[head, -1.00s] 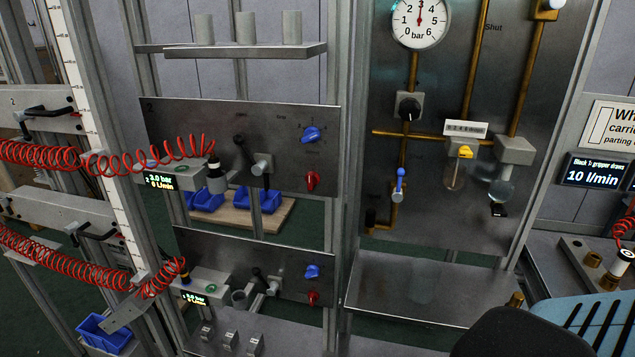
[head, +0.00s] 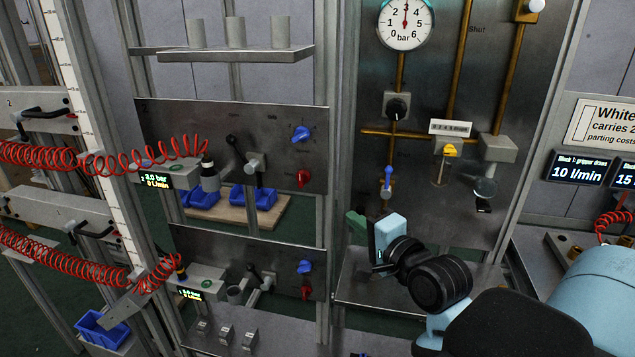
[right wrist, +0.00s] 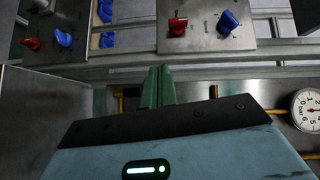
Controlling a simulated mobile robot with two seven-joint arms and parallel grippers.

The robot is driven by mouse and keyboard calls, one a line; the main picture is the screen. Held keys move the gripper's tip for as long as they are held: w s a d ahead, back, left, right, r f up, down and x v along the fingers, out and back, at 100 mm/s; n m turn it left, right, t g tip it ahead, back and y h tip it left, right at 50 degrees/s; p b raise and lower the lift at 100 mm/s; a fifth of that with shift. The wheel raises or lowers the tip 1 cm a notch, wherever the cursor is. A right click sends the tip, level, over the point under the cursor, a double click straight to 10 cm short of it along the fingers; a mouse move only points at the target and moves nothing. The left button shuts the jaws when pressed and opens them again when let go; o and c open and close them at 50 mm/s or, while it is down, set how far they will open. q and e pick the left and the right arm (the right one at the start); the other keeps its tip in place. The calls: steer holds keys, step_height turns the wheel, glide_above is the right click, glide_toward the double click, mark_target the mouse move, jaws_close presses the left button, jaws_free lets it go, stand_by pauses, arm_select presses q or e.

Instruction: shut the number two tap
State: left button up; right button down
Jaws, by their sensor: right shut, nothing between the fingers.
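The upper panel marked 2 (head: 155,160) carries a blue knob (head: 301,133), a red knob (head: 304,177) and a black lever (head: 237,148). The lower panel (head: 205,245) has a similar blue knob (head: 305,267) and red knob (head: 307,291). Which part is the number two tap I cannot tell for certain. My right gripper (head: 355,222) has green fingers, shut and empty, right of and below the upper panel's knobs, touching none of them. In the right wrist view the shut fingers (right wrist: 157,86) point toward a plate with a red knob (right wrist: 177,26) and a blue knob (right wrist: 229,20). My left gripper is out of view.
A pressure gauge (head: 405,24), brass pipes and a small blue-handled valve (head: 388,180) are on the board at right. A metal shelf (head: 360,292) lies below my right gripper. Red coiled hoses (head: 70,155) cross the left side. Upright posts stand between the panels and the board.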

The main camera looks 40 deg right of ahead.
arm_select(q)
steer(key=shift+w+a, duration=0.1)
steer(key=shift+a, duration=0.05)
arm_select(e)
steer(key=shift+m+t, duration=0.4)
steer(key=shift+m, duration=0.5)
steer(key=r, duration=0.4)
steer(key=shift+s+d, duration=0.3)
steer(key=shift+d, duration=0.1)
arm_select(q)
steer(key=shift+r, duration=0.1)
arm_select(e)
steer(key=shift+w+f, duration=0.1)
glide_toward(306, 174)
steer(key=w+d, duration=0.2)
steer(key=d, duration=0.1)
steer(key=shift+w, duration=0.3)
steer(key=w+a, duration=0.1)
steer(key=w, duration=0.1)
steer(key=shift+w+a+p, duration=0.35)
steer(key=shift+w+a, duration=0.4)
steer(key=shift+w, duration=0.05)
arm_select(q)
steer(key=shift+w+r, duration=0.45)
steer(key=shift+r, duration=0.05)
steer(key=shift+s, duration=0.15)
arm_select(e)
steer(key=shift+w, duration=0.2)
